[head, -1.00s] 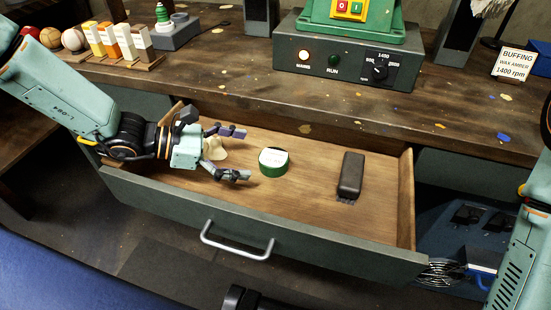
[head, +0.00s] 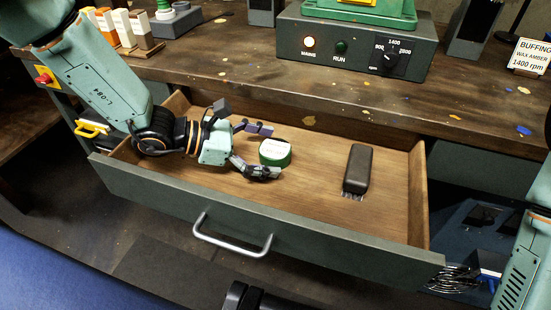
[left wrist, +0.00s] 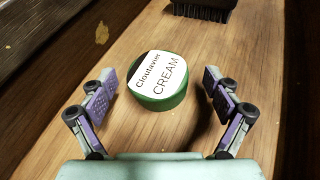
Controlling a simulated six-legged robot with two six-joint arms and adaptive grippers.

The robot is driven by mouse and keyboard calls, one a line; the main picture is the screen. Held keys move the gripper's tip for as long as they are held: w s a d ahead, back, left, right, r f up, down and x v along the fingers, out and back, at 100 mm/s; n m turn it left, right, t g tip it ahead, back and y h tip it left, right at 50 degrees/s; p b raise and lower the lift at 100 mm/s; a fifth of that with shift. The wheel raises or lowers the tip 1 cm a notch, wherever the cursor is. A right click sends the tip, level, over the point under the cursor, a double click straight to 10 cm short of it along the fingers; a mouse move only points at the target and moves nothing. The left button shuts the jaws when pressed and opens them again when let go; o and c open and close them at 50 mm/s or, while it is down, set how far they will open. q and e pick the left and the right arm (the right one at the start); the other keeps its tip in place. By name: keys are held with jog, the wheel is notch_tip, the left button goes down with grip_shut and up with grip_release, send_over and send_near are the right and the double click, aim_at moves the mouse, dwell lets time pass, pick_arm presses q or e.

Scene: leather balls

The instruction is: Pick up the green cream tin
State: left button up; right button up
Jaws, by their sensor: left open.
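The green cream tin (head: 275,152) lies flat on the wooden floor of the open drawer. In the left wrist view, the tin (left wrist: 158,82) has a white label on top reading "CREAM". My left gripper (head: 264,150) is open in the drawer, its fingers pointing right toward the tin. In the left wrist view my left gripper (left wrist: 158,92) has one purple-padded finger on each side of the tin's near part, with gaps to both sides. The gripper holds nothing. My right gripper is not clearly seen.
A dark brush (head: 358,170) lies in the drawer right of the tin; it also shows at the top of the left wrist view (left wrist: 203,10). The drawer front (head: 250,222) and side walls surround the space. The bench edge (head: 330,120) overhangs behind.

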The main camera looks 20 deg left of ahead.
pick_arm(q)
jog(key=shift+b+x, duration=0.3)
jog(key=shift+x, duration=0.5)
jog(key=shift+w, duration=0.1)
jog(key=c, duration=1.3)
